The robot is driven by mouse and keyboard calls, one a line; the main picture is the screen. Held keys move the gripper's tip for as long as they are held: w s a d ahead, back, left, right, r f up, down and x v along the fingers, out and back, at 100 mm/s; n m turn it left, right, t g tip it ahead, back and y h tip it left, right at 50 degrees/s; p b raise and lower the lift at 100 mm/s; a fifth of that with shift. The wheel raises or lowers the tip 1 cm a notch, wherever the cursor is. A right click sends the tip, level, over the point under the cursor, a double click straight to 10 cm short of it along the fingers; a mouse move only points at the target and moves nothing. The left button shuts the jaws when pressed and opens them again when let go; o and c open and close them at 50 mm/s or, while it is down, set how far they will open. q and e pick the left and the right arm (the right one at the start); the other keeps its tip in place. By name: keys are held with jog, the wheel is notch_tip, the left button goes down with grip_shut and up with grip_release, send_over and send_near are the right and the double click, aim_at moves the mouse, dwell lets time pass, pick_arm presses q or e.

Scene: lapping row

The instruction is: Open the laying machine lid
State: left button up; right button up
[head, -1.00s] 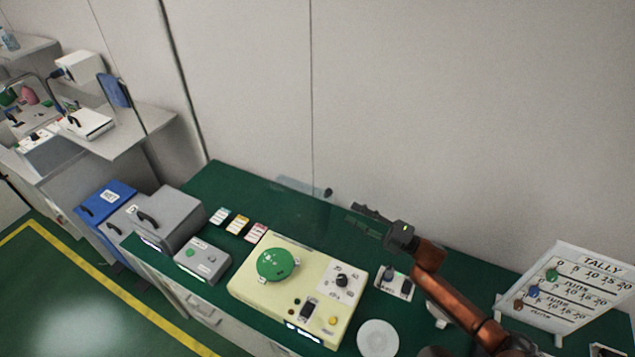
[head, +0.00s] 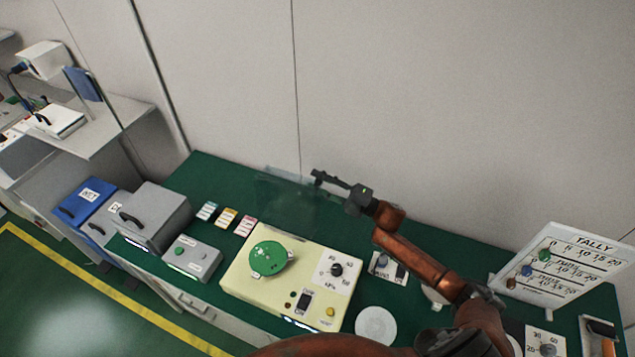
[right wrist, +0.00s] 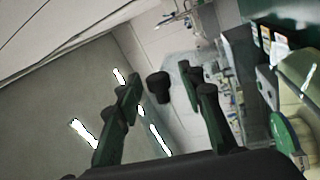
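The cream lapping machine (head: 248,297) sits on the green bench with a green round plate (head: 270,258) on top. A clear lid (head: 285,205) stands raised at the machine's rear edge, near the wall; its outline is faint. My right gripper (head: 318,176) is at the lid's upper right corner. In the right wrist view, my right gripper (right wrist: 158,98) is open, and a dark knob (right wrist: 158,86) shows in the gap between its fingers, with no visible contact. My left gripper is not in view.
A grey box (head: 152,215), a small grey control box (head: 192,258) and several cards stand left of the machine. A small switch panel (head: 388,268), a white disc (head: 376,324) and a tally board (head: 560,263) are to its right. The wall is close behind.

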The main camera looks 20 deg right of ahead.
jog(key=c, duration=0.8)
grip_shut()
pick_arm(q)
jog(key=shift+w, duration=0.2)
